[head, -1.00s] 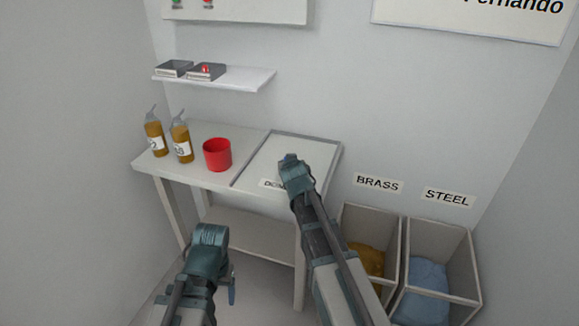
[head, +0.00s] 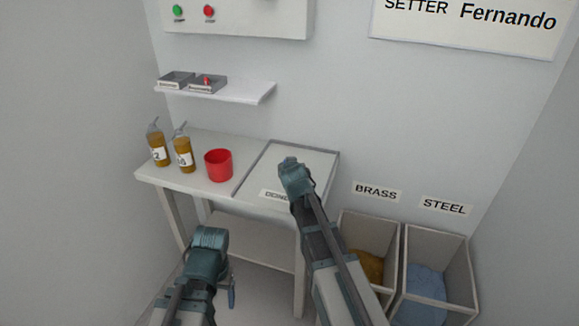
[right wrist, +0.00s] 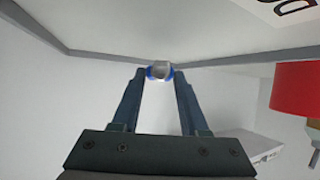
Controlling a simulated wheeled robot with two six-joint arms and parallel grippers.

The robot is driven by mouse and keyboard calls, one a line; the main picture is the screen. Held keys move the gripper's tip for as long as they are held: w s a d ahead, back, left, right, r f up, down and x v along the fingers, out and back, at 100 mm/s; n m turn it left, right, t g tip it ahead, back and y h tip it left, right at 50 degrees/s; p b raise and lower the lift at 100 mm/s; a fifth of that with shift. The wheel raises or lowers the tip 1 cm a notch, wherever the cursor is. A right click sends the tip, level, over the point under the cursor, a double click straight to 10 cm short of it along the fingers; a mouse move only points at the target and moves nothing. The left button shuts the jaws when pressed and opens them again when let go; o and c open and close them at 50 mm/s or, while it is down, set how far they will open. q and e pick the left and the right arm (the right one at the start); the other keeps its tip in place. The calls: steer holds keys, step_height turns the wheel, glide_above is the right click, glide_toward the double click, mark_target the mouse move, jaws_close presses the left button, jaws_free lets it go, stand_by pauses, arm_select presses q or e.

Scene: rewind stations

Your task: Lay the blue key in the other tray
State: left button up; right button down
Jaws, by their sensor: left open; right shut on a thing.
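Two small grey trays sit on the wall shelf: the left tray (head: 173,82) and the right tray (head: 209,88), which has something small and red in it. My right gripper (head: 291,164) is over the bench's right panel, well to the right of and below the shelf. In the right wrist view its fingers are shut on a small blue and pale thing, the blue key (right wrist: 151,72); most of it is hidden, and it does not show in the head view. My left gripper (head: 210,236) is open, low in front of the bench.
On the bench (head: 160,175) stand two amber bottles (head: 184,158) and a red cup (head: 219,167), below the shelf (head: 245,92). BRASS and STEEL bins (head: 440,250) stand at the lower right. A control box (head: 250,20) hangs above the shelf.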

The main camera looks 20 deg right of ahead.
steer(key=s+a+r, duration=0.1)
steer(key=s+a, duration=0.8)
steer(key=s, duration=0.4)
steer(key=shift+r+p, duration=0.35)
